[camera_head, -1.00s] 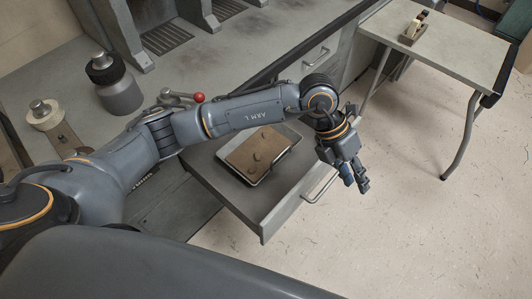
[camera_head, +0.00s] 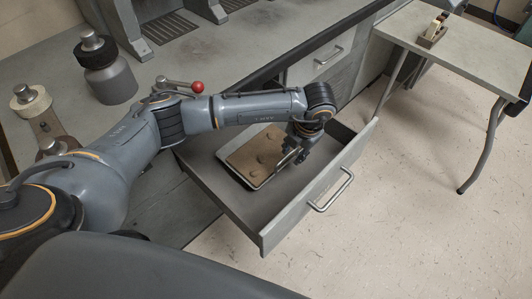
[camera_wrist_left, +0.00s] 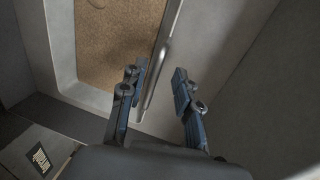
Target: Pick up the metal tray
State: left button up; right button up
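The metal tray (camera_head: 238,177) lies in the open drawer, with a brown cork-like surface inside it and a few low round shapes on that surface. In the left wrist view, the tray's bright rim (camera_wrist_left: 163,55) runs between the two fingers. My left gripper (camera_head: 292,158) points down into the drawer at the tray's right edge. In the left wrist view, the fingers of my left gripper (camera_wrist_left: 158,84) are apart, one on each side of the rim. I cannot tell whether either finger touches it. My right gripper is not in view.
The open drawer (camera_head: 284,222) has a front panel with a metal handle (camera_head: 332,190). A bench with a grey bottle (camera_head: 110,80) and a red-knobbed lever (camera_head: 197,87) stands behind my left arm. A side table (camera_head: 470,55) stands at the upper right, with clear floor before it.

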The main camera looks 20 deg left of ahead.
pick_arm(q)
jog(key=f, duration=0.2)
jog(key=a+f, duration=0.1)
jog(key=f, duration=0.2)
jog(key=shift+a+f, duration=0.2)
jog(key=shift+f, duration=0.1)
jog(key=shift+r, duration=0.1)
grip_shut()
